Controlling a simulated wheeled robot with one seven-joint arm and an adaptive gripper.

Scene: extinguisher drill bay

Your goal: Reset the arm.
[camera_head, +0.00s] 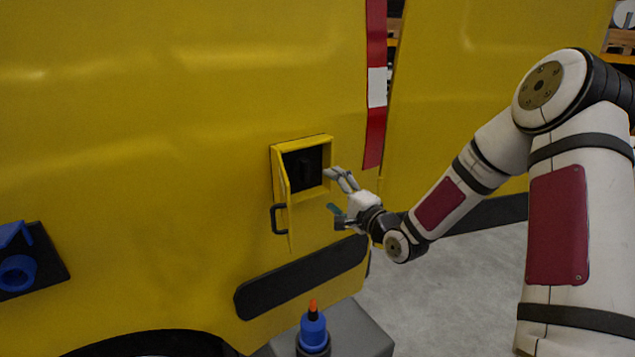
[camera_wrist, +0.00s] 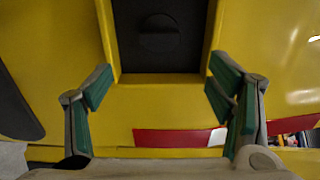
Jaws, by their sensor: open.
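My gripper (camera_head: 336,191) is open and empty in the head view, just right of a small open compartment (camera_head: 305,167) in the yellow vehicle side. In the wrist view my gripper (camera_wrist: 161,92) shows its two fingers with green pads spread wide, with nothing between them. The compartment's dark inside (camera_wrist: 160,38) lies ahead of the fingers in the wrist view. Its yellow door (camera_head: 281,200) with a black handle (camera_head: 278,219) stands open at the left. Whether the fingers touch the frame is hard to tell.
A blue bottle with an orange tip (camera_head: 313,326) stands on a grey block (camera_head: 357,332) below. A blue holder on a black plate (camera_head: 17,271) is at the far left. A black strip (camera_head: 300,277) runs below the compartment. Grey floor (camera_head: 462,270) shows at right.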

